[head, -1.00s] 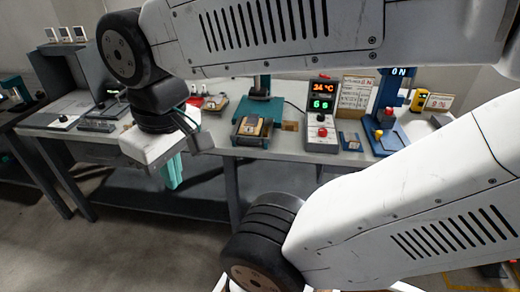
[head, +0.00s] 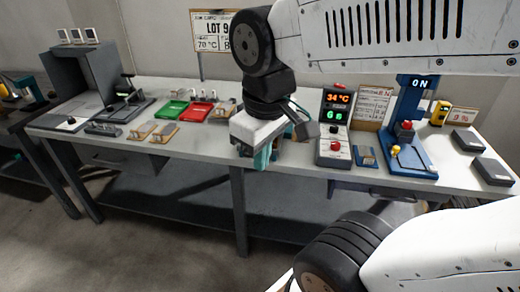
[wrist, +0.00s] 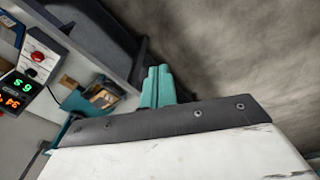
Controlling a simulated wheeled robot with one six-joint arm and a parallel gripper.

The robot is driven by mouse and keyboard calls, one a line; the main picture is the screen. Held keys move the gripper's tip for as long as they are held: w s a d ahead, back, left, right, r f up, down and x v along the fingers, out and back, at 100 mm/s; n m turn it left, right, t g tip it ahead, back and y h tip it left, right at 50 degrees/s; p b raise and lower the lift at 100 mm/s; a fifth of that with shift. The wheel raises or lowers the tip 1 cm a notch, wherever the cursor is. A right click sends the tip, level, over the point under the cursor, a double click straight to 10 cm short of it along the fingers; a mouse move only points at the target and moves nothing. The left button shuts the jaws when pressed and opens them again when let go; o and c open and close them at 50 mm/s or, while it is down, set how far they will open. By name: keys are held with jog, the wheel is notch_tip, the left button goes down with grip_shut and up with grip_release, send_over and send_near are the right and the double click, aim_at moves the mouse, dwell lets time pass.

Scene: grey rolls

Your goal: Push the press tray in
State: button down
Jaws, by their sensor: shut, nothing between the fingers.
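The press tray (wrist: 103,97) is a dark teal-edged holder with a tan piece in it, close to the bench's front edge in the wrist view. A teal part of its press (wrist: 72,125) shows beside it. In the head view, my arm's end hides most of the press and tray. My gripper (head: 262,158) has teal fingers, shut and empty, pointing down at the bench's front edge. In the wrist view, the fingers (wrist: 158,86) are to the right of the tray, with a visible gap between them.
Right of my gripper stand a controller (head: 334,127) with lit displays and a blue press (head: 411,152) marked ON. Left are a green tray (head: 172,110), a red tray (head: 201,112) and small tan plates (head: 166,132). Open floor (head: 160,240) lies before the bench.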

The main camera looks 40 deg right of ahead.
jog(key=w+d+f+n+h, duration=0.1)
jog(key=w+d+f+n, duration=0.25)
jog(key=w+n, duration=0.4)
jog(key=w+d+f+n, duration=0.3)
jog(key=w+f+n, duration=0.1)
jog(key=w+n, duration=0.35)
jog(key=w+d+f+n+h, duration=0.1)
jog(key=w+d+f+n, duration=0.25)
jog(key=w+n, duration=0.4)
jog(key=w+d+f, duration=0.2)
jog(key=f, duration=0.4)
jog(key=w+d+f, duration=0.2)
jog(key=f, duration=0.3)
jog(key=shift+d+f, duration=0.35)
jog(key=shift+f, duration=0.05)
jog(key=shift+w, duration=0.15)
